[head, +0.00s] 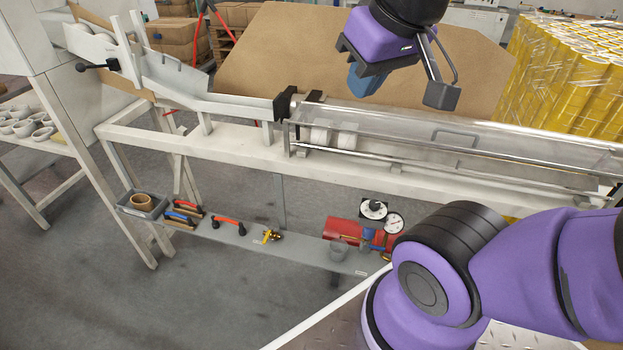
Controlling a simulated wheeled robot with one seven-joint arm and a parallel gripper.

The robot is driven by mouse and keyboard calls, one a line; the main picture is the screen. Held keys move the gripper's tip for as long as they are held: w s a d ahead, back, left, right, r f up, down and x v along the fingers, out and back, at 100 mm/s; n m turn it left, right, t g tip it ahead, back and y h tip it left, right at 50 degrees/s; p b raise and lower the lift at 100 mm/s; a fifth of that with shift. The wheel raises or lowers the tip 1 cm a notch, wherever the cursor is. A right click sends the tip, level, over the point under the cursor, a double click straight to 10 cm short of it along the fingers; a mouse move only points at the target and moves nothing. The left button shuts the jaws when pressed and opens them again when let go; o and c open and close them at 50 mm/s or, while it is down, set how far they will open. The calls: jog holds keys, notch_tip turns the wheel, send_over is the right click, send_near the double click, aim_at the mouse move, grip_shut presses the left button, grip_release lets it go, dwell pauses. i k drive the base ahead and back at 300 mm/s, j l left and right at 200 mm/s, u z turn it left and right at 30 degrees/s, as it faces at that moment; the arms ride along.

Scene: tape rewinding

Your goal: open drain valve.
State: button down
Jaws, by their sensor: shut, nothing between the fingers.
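A small brass valve with a yellow lever (271,236) sits on the low grey shelf under the machine. It is too small to tell how its lever is set. To its right, a red tank (340,227) carries a white-faced gauge (393,222), a black dial (373,208) and blue and brass fittings. I cannot tell which fitting is the drain valve, and my arm partly covers the tank's right side. My gripper (365,84), with blue fingers, is shut and empty. It appears at the top of the view, high above the shelf and away from the valve.
A long rail with a clear tube (420,120) runs between my gripper and the low shelf (215,232). Red and blue handled tools (228,222) and a grey bin (142,204) sit on the shelf. The floor in front is clear.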

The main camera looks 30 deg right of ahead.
aim_at(366, 244)
jog(key=z, duration=0.95)
